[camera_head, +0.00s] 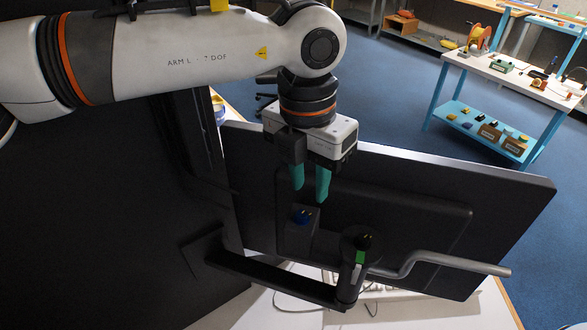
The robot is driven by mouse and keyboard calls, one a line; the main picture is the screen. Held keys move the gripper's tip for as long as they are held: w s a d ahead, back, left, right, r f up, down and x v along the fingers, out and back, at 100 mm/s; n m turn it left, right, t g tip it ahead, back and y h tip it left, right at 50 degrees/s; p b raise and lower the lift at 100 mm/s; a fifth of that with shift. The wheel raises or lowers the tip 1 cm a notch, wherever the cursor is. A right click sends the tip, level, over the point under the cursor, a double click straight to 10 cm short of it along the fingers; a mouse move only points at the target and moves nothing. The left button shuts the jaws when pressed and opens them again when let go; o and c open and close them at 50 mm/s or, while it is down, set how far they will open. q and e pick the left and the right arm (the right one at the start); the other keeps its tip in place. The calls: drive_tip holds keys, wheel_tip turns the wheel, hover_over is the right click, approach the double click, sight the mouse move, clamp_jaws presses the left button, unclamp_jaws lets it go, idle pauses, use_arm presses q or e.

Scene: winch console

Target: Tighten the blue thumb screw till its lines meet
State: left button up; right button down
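My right gripper is not in view.
A dark hub with a green mark (360,257) and a bent grey crank handle (440,262) stand right of the screw. The dark panel (420,190) rises behind. A blue-framed bench (510,80) with several small items is far at the upper right, across open blue floor.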

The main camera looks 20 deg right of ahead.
sight(302, 213)
use_arm(q)
drive_tip(key=shift+w+a+r, duration=0.15)
drive_tip(key=shift+w+a, duration=0.25)
drive_tip(key=shift+a, duration=0.1)
drive_tip(key=shift+d+f+b, duration=0.15)
drive_tip(key=shift+f+b, duration=0.2)
drive_tip(key=shift+f, duration=0.45)
wheel_tip(302, 213, down, 4)
drive_tip(key=b, duration=0.2)
drive_tip(key=shift+b, duration=0.4)
drive_tip(key=shift+f+b, duration=0.65)
drive_tip(key=shift+b, duration=0.15)
drive_tip(key=shift+c, duration=0.5)
clamp_jaws()
